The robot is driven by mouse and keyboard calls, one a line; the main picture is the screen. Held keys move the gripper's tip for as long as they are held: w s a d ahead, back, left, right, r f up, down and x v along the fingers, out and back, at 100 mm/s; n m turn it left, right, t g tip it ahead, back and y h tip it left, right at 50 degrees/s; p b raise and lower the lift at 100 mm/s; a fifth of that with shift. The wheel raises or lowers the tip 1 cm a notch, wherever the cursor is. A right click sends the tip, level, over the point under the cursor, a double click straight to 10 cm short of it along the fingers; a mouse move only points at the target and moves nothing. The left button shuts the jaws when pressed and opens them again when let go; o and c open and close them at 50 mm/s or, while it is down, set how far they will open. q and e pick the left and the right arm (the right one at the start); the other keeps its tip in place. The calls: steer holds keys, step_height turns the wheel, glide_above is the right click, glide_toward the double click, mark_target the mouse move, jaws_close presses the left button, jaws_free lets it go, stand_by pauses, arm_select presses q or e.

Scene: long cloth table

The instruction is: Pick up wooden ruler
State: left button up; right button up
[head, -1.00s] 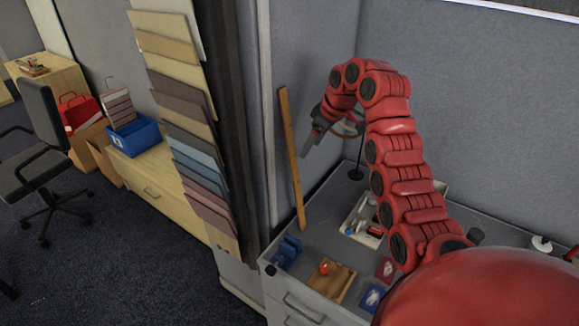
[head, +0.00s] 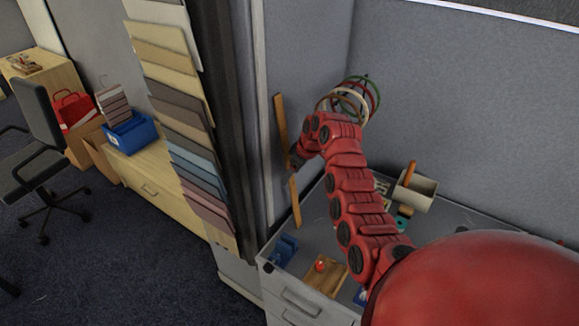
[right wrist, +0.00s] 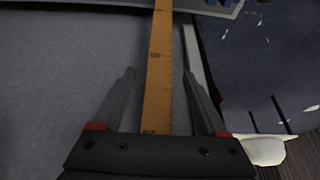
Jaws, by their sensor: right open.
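The wooden ruler (head: 281,122) stands nearly upright, leaning against the grey partition at the back left corner of the grey desk. My right gripper (head: 293,161) is at its middle and hides a short stretch of it in the head view. In the right wrist view the ruler (right wrist: 158,88) runs lengthwise between the two open fingers of my right gripper (right wrist: 159,73), with a gap on each side. No finger visibly touches it. My left gripper is not in view.
On the grey desk (head: 314,209) are blue holders (head: 284,250), a wooden tray (head: 325,282) with a red object, and a beige container (head: 421,188). Coloured rings (head: 372,92) stand behind my arm. A panel of sample boards (head: 180,105) stands left of the ruler.

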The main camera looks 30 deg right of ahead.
steer(key=shift+p+x, duration=0.3)
steer(key=shift+x, duration=0.9)
steer(key=shift+d, duration=0.1)
jaws_close()
